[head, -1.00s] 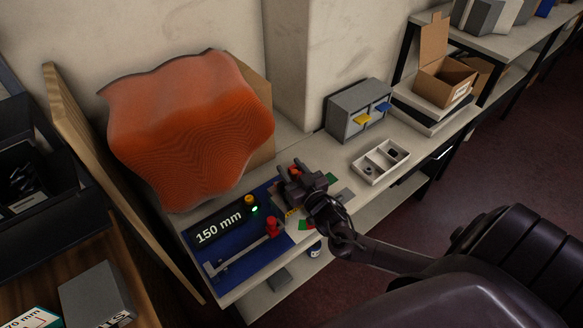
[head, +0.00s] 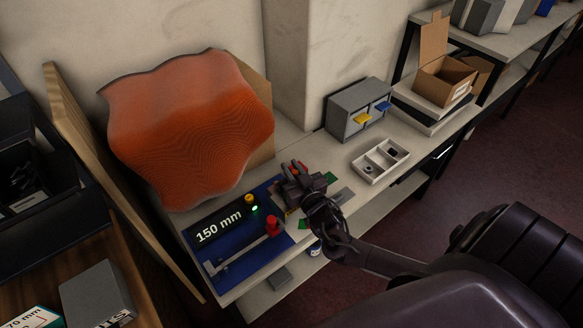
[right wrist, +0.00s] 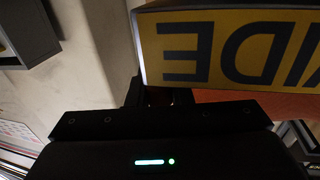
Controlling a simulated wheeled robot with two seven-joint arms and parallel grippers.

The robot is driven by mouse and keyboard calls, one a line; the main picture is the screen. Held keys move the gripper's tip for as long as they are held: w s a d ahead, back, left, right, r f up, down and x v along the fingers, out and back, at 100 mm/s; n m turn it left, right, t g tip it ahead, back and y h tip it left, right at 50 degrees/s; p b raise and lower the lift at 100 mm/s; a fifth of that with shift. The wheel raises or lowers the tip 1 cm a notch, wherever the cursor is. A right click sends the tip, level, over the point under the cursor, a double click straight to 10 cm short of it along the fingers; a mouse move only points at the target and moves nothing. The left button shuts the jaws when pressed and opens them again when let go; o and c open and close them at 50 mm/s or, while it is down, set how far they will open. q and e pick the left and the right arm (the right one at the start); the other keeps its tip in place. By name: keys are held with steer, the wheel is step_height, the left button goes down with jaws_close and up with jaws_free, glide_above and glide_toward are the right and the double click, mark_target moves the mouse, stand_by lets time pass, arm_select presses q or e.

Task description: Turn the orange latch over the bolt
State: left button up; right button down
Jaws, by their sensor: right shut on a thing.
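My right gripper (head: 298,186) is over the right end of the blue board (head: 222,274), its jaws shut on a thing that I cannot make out. A small red-orange part (head: 298,168) shows just behind the jaws; I cannot tell if it is the latch. The bolt cannot be picked out. In the right wrist view, a block with a yellow label and dark upside-down letters (right wrist: 235,48) fills the upper right, close to the fingers (right wrist: 158,97). I cannot tell if it is what the jaws hold. My left gripper is not in view.
The board carries a "150 mm" display (head: 219,227), a yellow button (head: 249,199), a red knob (head: 272,224) and a grey bar (head: 240,257). A large orange wavy panel (head: 190,130) stands behind. A divided tray (head: 380,160) and a grey drawer unit (head: 345,100) are to the right.

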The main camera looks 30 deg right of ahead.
steer(key=m+h, duration=0.1)
steer(key=h, duration=0.1)
steer(key=s+m+g+h, duration=0.1)
steer(key=m+h, duration=0.1)
steer(key=shift+s+a+h, duration=0.15)
steer(key=shift+a+h, duration=0.05)
steer(key=shift+h, duration=0.1)
steer(key=shift+s+a+m+g+h+b, duration=0.1)
steer(key=shift+s+m+g+h+b, duration=0.15)
steer(key=shift+m+g+h, duration=0.45)
steer(key=shift+s+a+m+g+h+b, duration=0.1)
steer(key=shift+s+m+g+h+b, duration=0.15)
steer(key=shift+m+h, duration=0.45)
steer(key=shift+s+a+m+g+h+b, duration=0.15)
steer(key=shift+m+g+h+b, duration=0.3)
steer(key=shift+h, duration=0.55)
steer(key=shift+s, duration=0.1)
steer(key=c, duration=1.3)
jaws_free()
steer(key=shift+r, duration=0.1)
step_height(320, 180, up, 20)
steer(key=shift+c, duration=0.2)
